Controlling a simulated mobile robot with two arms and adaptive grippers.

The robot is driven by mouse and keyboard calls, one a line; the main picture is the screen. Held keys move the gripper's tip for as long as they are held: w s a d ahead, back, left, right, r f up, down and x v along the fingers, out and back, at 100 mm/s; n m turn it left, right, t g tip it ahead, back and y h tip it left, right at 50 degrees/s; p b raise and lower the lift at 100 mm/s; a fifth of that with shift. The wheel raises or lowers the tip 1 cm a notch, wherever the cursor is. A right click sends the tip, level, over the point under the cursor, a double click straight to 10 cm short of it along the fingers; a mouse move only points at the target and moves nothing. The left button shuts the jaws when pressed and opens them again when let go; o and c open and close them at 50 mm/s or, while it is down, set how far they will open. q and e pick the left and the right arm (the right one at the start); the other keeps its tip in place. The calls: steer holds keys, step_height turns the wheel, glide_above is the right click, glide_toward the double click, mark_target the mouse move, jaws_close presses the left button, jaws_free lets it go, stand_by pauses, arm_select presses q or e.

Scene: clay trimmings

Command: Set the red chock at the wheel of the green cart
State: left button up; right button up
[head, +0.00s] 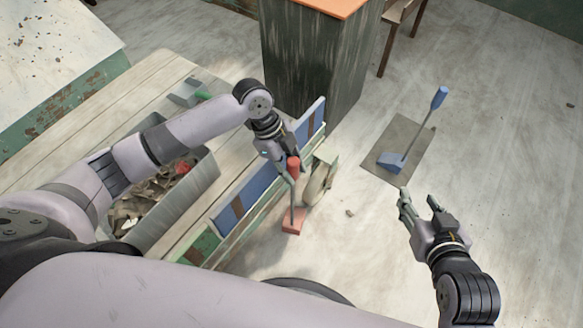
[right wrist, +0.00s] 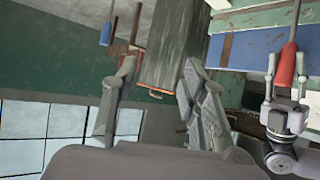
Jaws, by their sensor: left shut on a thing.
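The red chock (head: 293,222) hangs at the lower end of a thin rod with a red grip (head: 293,165). My left gripper (head: 289,172) is shut on that grip and holds the rod nearly upright. The red grip (right wrist: 288,66) and my left gripper also show in the right wrist view. The green cart (head: 205,248) has a blue side panel and a pale wheel (head: 318,186) at its side. The chock is in front of the wheel, apart from it in the picture; I cannot tell if it touches the floor. My right gripper (head: 422,212) is open and empty.
A blue chock (head: 392,162) with a long blue-gripped handle stands on a grey mat (head: 415,138) at the right. A dark cabinet (head: 312,65) with an orange top is behind the cart. A grey bin (head: 188,208) of clay scraps is at left. Floor around my right gripper is clear.

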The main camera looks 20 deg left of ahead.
arm_select(q)
steer(key=shift+f+b, duration=0.8)
steer(key=shift+b, duration=0.1)
step_height(320, 180, down, 2)
steer(key=shift+f+b, duration=0.1)
steer(key=shift+b, duration=0.65)
steer(key=shift+f, duration=0.55)
arm_select(e)
steer(key=w+a+r+t+y, duration=0.1)
steer(key=r+t, duration=0.4)
steer(key=r, duration=0.3)
steer(key=w+a+r+t+y, duration=0.2)
steer(key=r+t, duration=0.3)
steer(key=r, duration=0.3)
steer(key=shift+r+y, duration=0.2)
steer(key=shift+y, duration=0.1)
arm_select(q)
steer(key=shift+f, duration=0.25)
arm_select(e)
steer(key=shift+w+f+g, duration=0.15)
steer(key=shift+f+g, duration=0.15)
steer(key=shift+f, duration=0.3)
arm_select(q)
steer(key=shift+f, duration=0.1)
arm_select(e)
steer(key=shift+f, duration=0.3)
steer(key=shift+f+g+h, duration=0.2)
steer(key=shift+g+h, duration=0.1)
steer(key=shift+h, duration=0.1)
